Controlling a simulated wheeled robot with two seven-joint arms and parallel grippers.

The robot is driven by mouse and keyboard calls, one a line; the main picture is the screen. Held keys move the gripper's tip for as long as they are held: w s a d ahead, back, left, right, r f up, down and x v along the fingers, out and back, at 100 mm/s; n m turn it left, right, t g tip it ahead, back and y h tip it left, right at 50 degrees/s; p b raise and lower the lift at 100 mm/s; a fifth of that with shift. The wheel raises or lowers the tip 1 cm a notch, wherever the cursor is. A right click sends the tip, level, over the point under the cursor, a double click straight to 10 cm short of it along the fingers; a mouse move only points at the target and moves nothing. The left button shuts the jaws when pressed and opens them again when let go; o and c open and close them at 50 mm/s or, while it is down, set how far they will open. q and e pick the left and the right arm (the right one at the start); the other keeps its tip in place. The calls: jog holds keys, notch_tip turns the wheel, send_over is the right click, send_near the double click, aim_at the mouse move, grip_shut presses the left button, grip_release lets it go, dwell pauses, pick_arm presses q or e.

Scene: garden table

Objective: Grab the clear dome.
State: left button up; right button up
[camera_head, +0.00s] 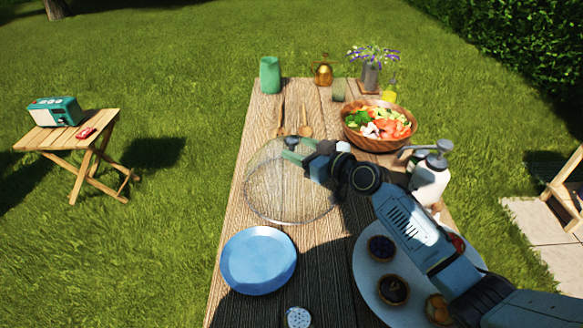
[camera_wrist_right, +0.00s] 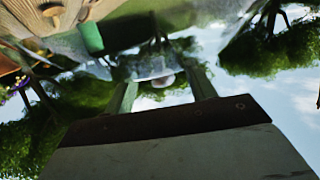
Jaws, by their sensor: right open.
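The clear dome (camera_head: 282,195) is a see-through mesh-like cover resting on the wooden table, behind the blue plate. Its dark knob (camera_head: 291,142) is at the top. My right gripper (camera_head: 297,154) reaches in from the right, and its fingers are at the knob. In the right wrist view my gripper (camera_wrist_right: 160,82) has its two fingers apart, with a small pale rounded shape between them that looks like the knob. I cannot tell whether either finger touches it. My left gripper is not in view.
A blue plate (camera_head: 258,260) is in front of the dome. A salad bowl (camera_head: 379,139), a white dispenser (camera_head: 429,181) and a pale tray (camera_head: 372,288) with tarts are to the right. Wooden utensils (camera_head: 304,130) lie behind. A green cup (camera_head: 270,75) stands at the far end.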

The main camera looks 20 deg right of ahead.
jog(key=shift+w+a+f, duration=0.1)
jog(key=shift+w+a, duration=0.2)
jog(key=shift+w, duration=0.2)
grip_shut()
